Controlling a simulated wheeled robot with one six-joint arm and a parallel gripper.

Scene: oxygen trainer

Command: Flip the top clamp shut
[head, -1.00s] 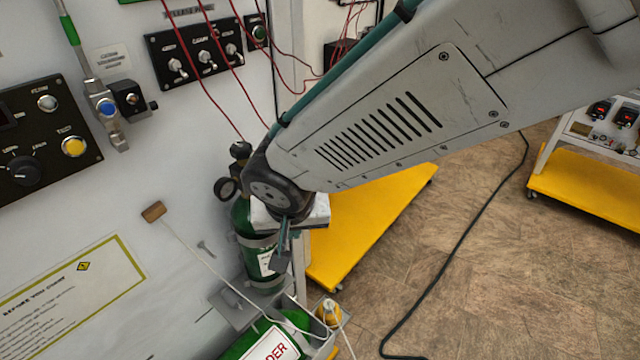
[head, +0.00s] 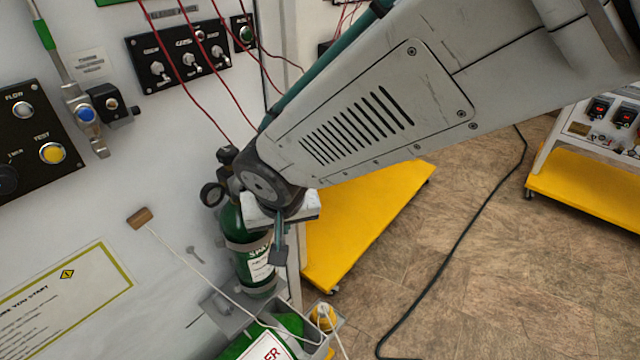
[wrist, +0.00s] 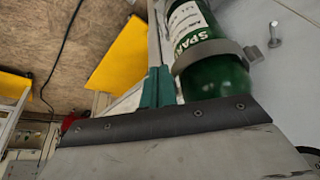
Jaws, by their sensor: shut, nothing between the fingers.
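A green cylinder (head: 235,222) marked SPARE stands upright against the white panel in the head view. The top clamp (head: 246,244), a grey band, goes round its upper body, and it shows close in the wrist view (wrist: 207,55). I cannot tell how its latch end stands. My gripper (head: 280,252) points down with its teal fingers together and empty, in front of the cylinder's right side in the head view. In the wrist view my gripper (wrist: 158,86) is just left of the clamp and cylinder. Part of the cylinder's right side is hidden by my arm.
A lower grey band (head: 258,291) also holds the cylinder. A wooden toggle (head: 140,217) on a white cord and a grey T-shaped piece (head: 195,254) are left of it. A yellow platform (head: 370,215) is to the right.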

